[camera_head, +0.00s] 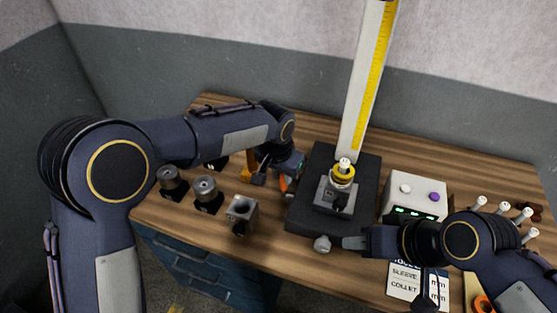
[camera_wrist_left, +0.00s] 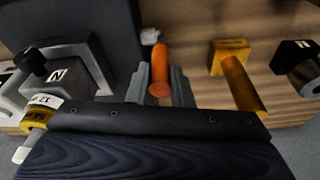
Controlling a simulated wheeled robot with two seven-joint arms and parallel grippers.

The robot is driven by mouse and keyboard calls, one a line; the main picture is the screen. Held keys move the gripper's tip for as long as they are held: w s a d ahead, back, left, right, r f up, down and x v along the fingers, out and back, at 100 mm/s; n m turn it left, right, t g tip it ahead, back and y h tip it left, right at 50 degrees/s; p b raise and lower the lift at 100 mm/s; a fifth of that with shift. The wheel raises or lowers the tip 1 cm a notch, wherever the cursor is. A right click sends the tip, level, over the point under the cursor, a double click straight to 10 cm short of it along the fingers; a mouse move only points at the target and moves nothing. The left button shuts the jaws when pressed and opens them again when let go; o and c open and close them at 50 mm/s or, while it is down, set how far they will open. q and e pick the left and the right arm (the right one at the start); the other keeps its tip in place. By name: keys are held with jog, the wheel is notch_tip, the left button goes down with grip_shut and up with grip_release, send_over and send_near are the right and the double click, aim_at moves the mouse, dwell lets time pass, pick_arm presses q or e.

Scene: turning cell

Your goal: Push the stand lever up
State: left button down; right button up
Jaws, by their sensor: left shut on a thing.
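The stand has a dark base (camera_head: 305,205) and a tall pale column with a yellow scale (camera_head: 371,80). An orange round handle, which looks like the stand lever (camera_head: 284,183), is at the base's left side. My left gripper (camera_head: 288,174) is beside the base at that handle. In the left wrist view the orange handle (camera_wrist_left: 160,68) sits between the grey fingers of my left gripper (camera_wrist_left: 165,88), which are shut on it. My right gripper (camera_head: 345,243) is at the base's front, by a grey round knob (camera_head: 322,243); its finger gap is unclear.
A yellow-capped fixture (camera_head: 342,178) stands on the base. A yellow-orange block with a bar (camera_wrist_left: 229,56) is close to the left gripper. Several dark-and-metal holders (camera_head: 205,188) stand to the left. A white control box (camera_head: 413,193) is at the right.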

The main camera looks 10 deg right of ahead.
pick_arm(q)
jog(key=shift+w+d+g+p, duration=0.15)
jog(key=shift+w+g+p, duration=0.15)
jog(key=shift+p, duration=0.15)
jog(key=c, duration=1.6)
grip_release()
jog(key=shift+o, duration=0.2)
jog(key=shift+f, duration=0.1)
jog(key=r, duration=0.2)
jog(key=r+b, duration=0.1)
jog(key=r, duration=0.2)
jog(key=s+r, duration=0.1)
jog(key=r, duration=0.1)
jog(key=shift+a+r+b, duration=0.3)
jog(key=shift+a+r, duration=0.05)
jog(key=shift+r, duration=0.05)
jog(key=shift+f, duration=0.1)
